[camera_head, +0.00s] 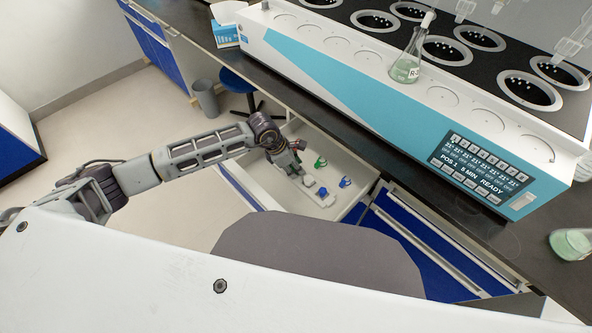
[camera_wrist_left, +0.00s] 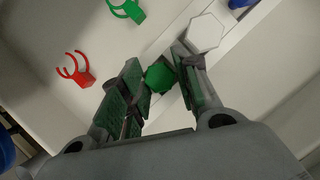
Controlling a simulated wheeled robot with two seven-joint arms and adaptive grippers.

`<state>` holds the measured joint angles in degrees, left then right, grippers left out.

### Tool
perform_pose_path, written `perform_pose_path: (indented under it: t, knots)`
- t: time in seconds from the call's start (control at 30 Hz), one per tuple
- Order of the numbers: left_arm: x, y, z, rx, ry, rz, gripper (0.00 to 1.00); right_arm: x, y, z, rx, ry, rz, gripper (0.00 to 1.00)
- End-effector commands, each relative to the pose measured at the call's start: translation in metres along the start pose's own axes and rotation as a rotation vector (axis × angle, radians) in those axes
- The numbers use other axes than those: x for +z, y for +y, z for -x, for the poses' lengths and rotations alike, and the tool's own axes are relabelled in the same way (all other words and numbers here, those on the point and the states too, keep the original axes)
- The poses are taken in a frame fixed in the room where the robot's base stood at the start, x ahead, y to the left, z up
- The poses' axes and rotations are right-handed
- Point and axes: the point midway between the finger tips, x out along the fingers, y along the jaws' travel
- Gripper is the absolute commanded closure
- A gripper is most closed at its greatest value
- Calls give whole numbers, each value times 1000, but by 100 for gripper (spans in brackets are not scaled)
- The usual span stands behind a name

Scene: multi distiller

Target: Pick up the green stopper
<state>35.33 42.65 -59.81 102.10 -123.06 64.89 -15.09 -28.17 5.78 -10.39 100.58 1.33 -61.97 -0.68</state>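The green stopper (camera_wrist_left: 160,78) shows in the left wrist view as a small green knob between the two fingers of my left gripper (camera_wrist_left: 163,85). The fingers stand apart on either side of it, with little or no visible gap; whether they press on it is unclear. In the head view my left gripper (camera_head: 288,165) is low inside the open drawer (camera_head: 262,188), over the far end of a white holder (camera_head: 318,196), and hides the green stopper. A white hexagonal stopper (camera_wrist_left: 207,33) sits right beside the right-hand finger. My right gripper is not in view.
A blue stopper (camera_head: 323,192) stands on the holder. A green clip (camera_head: 320,161), a blue clip (camera_head: 345,183) and a red clip (camera_wrist_left: 84,78) lie in the drawer. The distiller (camera_head: 400,110) with a flask (camera_head: 408,65) stands on the dark counter above the drawer.

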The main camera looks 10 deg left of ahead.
Motion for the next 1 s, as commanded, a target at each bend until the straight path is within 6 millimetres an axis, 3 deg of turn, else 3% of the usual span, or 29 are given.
perform_pose_path:
  t: [0.3, 0.43, 1.0]
  knots:
    - [0, 0, 0, 0, 1, 0, 68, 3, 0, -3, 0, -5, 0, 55]
    - [0, 0, 0, 0, 1, 0, 82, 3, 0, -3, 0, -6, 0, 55]
    - [4, 1, 11, 2, 1, 0, 83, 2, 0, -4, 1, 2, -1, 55]
